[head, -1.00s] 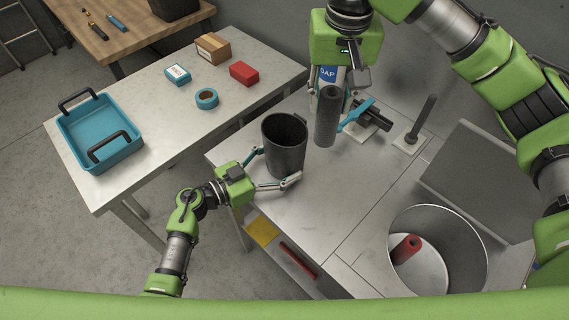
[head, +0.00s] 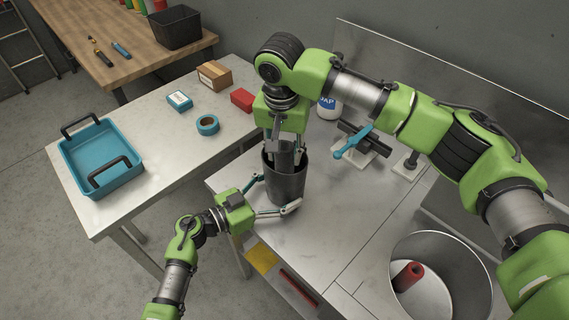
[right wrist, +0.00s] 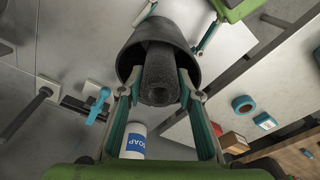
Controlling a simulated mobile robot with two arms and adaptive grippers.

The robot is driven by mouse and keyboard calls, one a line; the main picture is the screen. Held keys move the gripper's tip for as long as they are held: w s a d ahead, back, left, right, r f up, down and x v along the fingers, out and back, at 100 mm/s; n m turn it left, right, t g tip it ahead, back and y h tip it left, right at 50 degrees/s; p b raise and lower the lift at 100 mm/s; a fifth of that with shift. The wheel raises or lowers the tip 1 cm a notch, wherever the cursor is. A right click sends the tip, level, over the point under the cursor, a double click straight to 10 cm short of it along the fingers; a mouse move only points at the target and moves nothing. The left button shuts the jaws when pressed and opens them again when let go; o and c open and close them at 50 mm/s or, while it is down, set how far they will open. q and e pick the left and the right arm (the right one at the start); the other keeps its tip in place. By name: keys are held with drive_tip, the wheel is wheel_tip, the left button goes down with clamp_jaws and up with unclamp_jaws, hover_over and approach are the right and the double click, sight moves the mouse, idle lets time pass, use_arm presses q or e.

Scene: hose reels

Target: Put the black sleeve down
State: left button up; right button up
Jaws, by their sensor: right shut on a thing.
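The black sleeve (right wrist: 160,78) is a dark, rough cylinder with its lower part inside the black cup (head: 285,186). My right gripper (head: 285,155) is above the cup mouth and shut on the sleeve. In the right wrist view its two fingers (right wrist: 163,88) flank the sleeve at the cup's rim. Whether the sleeve touches the cup's bottom is hidden. My left gripper (head: 275,195) has one finger on each side of the cup and appears shut on it. The cup stands upright on the metal worktop.
A soap bottle (head: 329,107) and a clamp with a blue handle (head: 353,142) stand behind on the worktop (head: 325,220). A round bin (head: 450,260) holds a red roll (head: 408,276). A side table bears a blue tray (head: 128,175), tape (head: 207,125) and boxes.

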drive_tip(key=shift+f, duration=1.85)
drive_tip(key=o, duration=0.9)
drive_tip(key=shift+f, duration=0.15)
use_arm(q)
drive_tip(key=shift+c, duration=0.2)
use_arm(e)
drive_tip(key=r, duration=0.4)
drive_tip(key=s+r, duration=0.1)
drive_tip(key=r, duration=0.7)
drive_tip(key=shift+s+a+r, duration=0.15)
drive_tip(key=shift+s, duration=0.1)
use_arm(q)
drive_tip(key=o, duration=0.9)
